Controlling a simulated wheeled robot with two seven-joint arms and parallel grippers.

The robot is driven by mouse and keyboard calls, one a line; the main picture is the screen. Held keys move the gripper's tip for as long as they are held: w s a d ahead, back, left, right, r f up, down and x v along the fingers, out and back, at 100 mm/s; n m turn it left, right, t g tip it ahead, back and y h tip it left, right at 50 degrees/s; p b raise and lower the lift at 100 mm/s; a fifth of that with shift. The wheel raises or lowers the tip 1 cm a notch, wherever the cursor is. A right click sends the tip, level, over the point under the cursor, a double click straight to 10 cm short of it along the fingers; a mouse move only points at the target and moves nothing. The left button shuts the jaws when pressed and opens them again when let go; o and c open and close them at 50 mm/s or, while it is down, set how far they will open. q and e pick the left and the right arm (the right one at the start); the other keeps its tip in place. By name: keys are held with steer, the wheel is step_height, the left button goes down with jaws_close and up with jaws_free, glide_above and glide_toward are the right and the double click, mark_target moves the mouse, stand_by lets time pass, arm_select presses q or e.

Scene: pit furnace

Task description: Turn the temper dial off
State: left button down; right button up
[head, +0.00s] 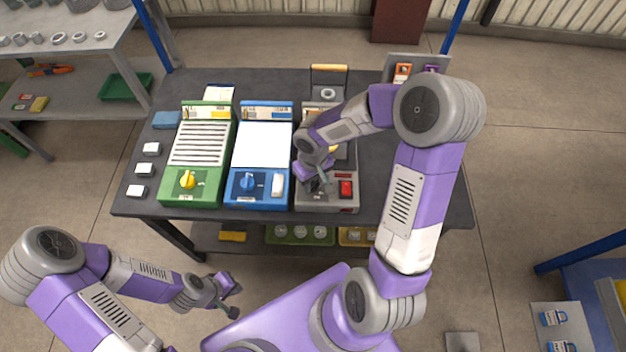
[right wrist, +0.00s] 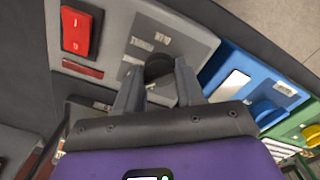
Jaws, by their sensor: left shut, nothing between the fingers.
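A grey unit (head: 325,203) with a red rocker switch (head: 346,188) stands on the dark bench. Its dark round dial (right wrist: 157,69) shows in the right wrist view. My right gripper (right wrist: 160,78) has one finger on each side of this dial, close against it. In the head view my right gripper (head: 318,184) covers the dial. The dial's pointer and the small labels cannot be read. My left gripper (head: 234,296) is shut and empty in front of the bench, away from the units.
A blue unit (head: 234,202) with a blue dial (head: 247,182) and a white rocker stands left of the grey one. Further left is a green unit (head: 175,198) with a yellow dial (head: 187,180). Small white blocks (head: 137,191) lie at the bench's left.

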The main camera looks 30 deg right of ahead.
steer(key=c, duration=0.4)
steer(key=shift+n, duration=0.4)
steer(key=n+p, duration=0.1)
steer(key=n, duration=0.2)
steer(key=shift+n+p, duration=0.95)
steer(key=shift+n, duration=1.15)
steer(key=o, duration=1)
